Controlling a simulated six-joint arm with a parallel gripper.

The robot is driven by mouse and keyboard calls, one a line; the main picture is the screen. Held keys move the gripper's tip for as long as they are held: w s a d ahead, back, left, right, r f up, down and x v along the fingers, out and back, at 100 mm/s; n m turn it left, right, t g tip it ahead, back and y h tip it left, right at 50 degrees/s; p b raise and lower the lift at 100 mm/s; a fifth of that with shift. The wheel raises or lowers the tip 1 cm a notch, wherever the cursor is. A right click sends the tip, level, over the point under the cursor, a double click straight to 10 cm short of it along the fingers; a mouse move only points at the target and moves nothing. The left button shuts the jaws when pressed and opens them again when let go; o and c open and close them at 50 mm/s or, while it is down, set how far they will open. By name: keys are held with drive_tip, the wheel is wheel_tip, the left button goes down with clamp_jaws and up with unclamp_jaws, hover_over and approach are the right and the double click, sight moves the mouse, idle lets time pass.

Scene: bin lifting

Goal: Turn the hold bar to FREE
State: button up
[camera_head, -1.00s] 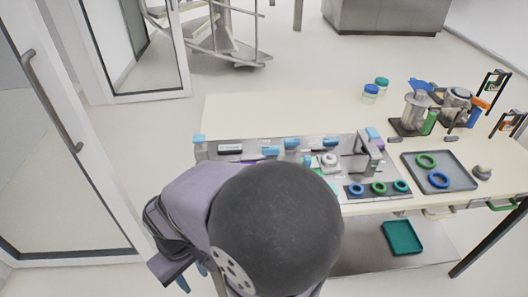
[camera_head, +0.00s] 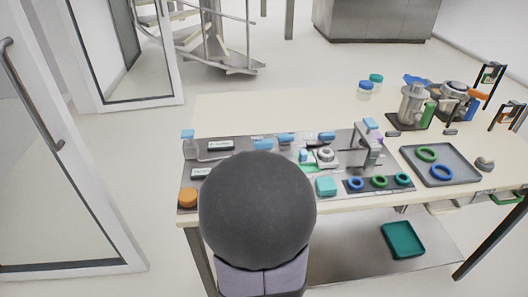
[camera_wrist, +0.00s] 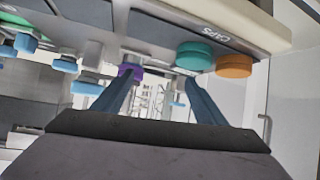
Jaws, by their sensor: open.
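My gripper (camera_wrist: 157,100) is open in the wrist view, with two dark blue fingers apart and nothing between them. In the head view my dark round arm part hides it. A grey panel (camera_head: 225,156) with light blue handles lies along the table's front edge. I cannot tell which part is the hold bar, and no FREE marking is readable. A light blue handle (camera_head: 187,134) stands at the panel's far left corner. In the wrist view a purple knob (camera_wrist: 131,72) shows beyond the left finger, near several light blue knobs (camera_wrist: 64,65).
An orange cap (camera_head: 187,197) sits at the panel's front left; a teal block (camera_head: 326,186) is further right. The wrist view shows a CAPS label (camera_wrist: 237,39). A grey tray (camera_head: 457,182) with rings lies right. The table's back left is clear.

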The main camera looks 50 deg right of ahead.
sight(265, 145)
drive_tip(key=d+h+b, duration=0.1)
drive_tip(key=d+b, duration=0.1)
drive_tip(key=s+d+m+t+h+b, duration=0.1)
drive_tip(key=d, duration=0.1)
drive_tip(key=s+d+m+t+h+b, duration=0.1)
drive_tip(key=d+b, duration=0.1)
drive_tip(key=d, duration=0.1)
drive_tip(key=shift+s+b, duration=0.1)
drive_tip(key=shift+b, duration=0.25)
drive_tip(key=s+d+r+h+b, duration=0.1)
drive_tip(key=s+d+r+m+h+b, duration=0.1)
drive_tip(key=d, duration=0.1)
drive_tip(key=shift+s+d+t+h+b, duration=0.2)
drive_tip(key=shift+s+t+h+b, duration=0.1)
drive_tip(key=shift+s+t+h, duration=0.1)
drive_tip(key=shift+w+d+r+h+p, duration=0.35)
drive_tip(key=shift+d+r, duration=0.15)
drive_tip(key=shift+d, duration=0.15)
drive_tip(key=shift+p+x, duration=0.35)
drive_tip(key=shift+x, duration=2.6)
drive_tip(key=shift+f, duration=0.1)
